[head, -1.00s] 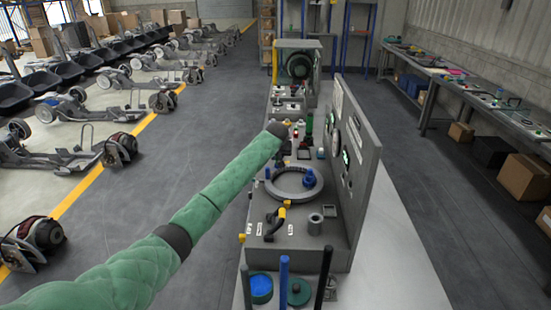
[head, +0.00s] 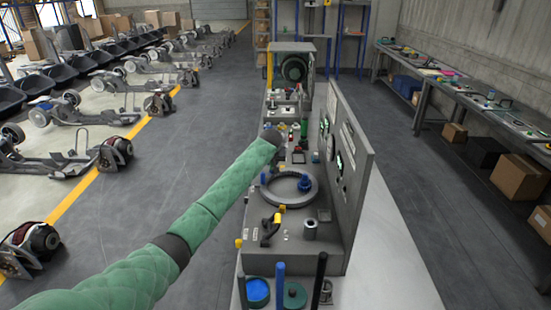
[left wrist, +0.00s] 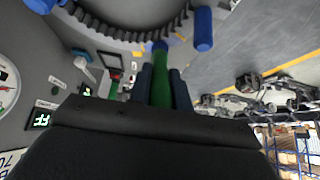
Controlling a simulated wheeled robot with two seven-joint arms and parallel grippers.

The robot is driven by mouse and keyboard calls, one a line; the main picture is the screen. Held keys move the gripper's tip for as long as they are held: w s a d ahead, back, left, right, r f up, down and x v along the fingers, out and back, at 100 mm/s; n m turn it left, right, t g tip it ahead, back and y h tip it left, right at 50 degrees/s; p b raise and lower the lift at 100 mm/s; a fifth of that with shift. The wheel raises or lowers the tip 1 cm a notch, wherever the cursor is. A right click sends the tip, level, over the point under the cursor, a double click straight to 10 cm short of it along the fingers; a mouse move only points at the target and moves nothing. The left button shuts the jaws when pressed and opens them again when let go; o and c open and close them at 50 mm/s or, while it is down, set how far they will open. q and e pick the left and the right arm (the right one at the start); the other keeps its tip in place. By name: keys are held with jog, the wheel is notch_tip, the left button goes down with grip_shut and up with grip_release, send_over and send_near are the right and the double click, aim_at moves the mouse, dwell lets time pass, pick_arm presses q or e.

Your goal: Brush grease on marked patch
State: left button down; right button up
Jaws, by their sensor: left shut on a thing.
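My left arm's green sleeve reaches over the bench in the head view and ends in a dark wrist (head: 272,135); its fingers are mostly hidden there. In the left wrist view my left gripper (left wrist: 161,88) is shut on a green handle (left wrist: 162,90) with a blue end (left wrist: 160,47), likely the brush. That end shows close to a toothed ring (left wrist: 130,32); contact cannot be told. A grey ring (head: 268,192) lies on the bench with a blue knob (head: 305,183) at it. Small yellow marks (left wrist: 181,37) show beside the ring; I cannot tell whether they are the marked patch.
An upright gauge panel (head: 357,165) borders the bench on the right. A blue-topped pot (head: 258,291), a green pot (head: 295,294) and upright posts (head: 281,285) stand at the near end. A black handle (head: 268,230) lies behind them.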

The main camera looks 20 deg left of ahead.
pick_arm(q)
jog(key=shift+w+d+f+p, duration=0.1)
jog(key=shift+w+d+p, duration=0.15)
jog(key=shift+w+d, duration=0.3)
jog(key=shift+w+d+p, duration=0.2)
jog(key=shift+w+d, duration=0.1)
jog(key=shift+w, duration=0.4)
dwell(0.9)
notch_tip(320, 180, up, 6)
jog(key=p, duration=0.2)
jog(key=shift+p, duration=0.35)
dwell(0.3)
jog(key=shift+r, duration=1.55)
